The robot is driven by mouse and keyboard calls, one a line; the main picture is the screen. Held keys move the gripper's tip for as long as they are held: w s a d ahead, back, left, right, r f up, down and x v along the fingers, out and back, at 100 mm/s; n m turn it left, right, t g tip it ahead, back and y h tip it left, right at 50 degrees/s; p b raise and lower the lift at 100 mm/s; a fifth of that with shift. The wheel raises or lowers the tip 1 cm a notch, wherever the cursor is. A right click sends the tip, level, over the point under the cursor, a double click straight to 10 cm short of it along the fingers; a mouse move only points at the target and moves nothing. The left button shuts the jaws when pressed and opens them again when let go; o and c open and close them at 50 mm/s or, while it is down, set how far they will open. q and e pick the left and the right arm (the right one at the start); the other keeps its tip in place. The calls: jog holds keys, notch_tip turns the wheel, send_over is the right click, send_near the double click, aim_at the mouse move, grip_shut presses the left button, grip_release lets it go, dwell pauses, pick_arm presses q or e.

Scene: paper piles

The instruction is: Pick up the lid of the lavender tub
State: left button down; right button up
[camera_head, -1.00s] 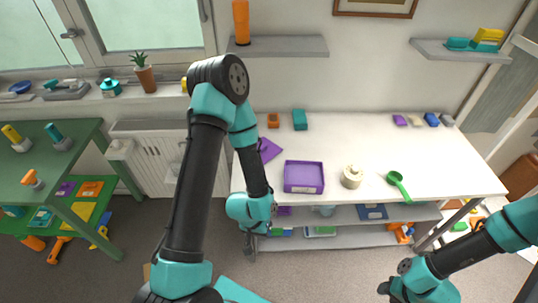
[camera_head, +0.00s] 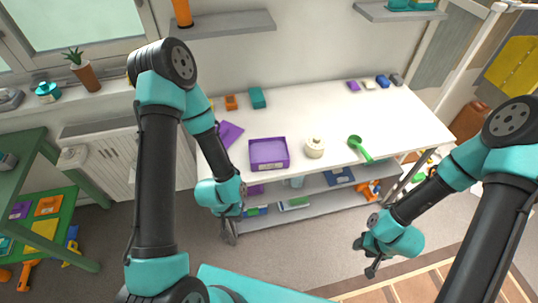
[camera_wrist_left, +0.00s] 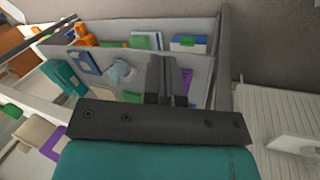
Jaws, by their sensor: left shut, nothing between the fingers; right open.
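I cannot make out a lavender tub with a lid for certain. An open purple box (camera_head: 269,167) with a pale label stands near the front of the white table. A cream round pot (camera_head: 314,148) with a knobbed top sits to its right. My left gripper (camera_head: 232,238) hangs shut and empty in front of the table, below its top; its fingers also show in the left wrist view (camera_wrist_left: 160,82), with the lower shelves beyond. My right gripper (camera_head: 369,264) is open and empty, low over the floor, right of centre and away from the table.
A green ladle (camera_head: 361,149) lies right of the pot on the white table (camera_head: 400,125). A purple flat item (camera_head: 230,133) lies partly behind my left arm. Small blocks line the table's back edge. Lower shelves (camera_head: 275,220) hold several items. A green table (camera_head: 28,160) stands left.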

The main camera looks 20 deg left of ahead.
pick_arm(q)
jog(key=c, duration=1.8)
grip_release()
jog(key=shift+c, duration=0.2)
jog(key=o, duration=1.8)
jog(key=shift+c, duration=0.2)
jog(key=shift+a, duration=0.15)
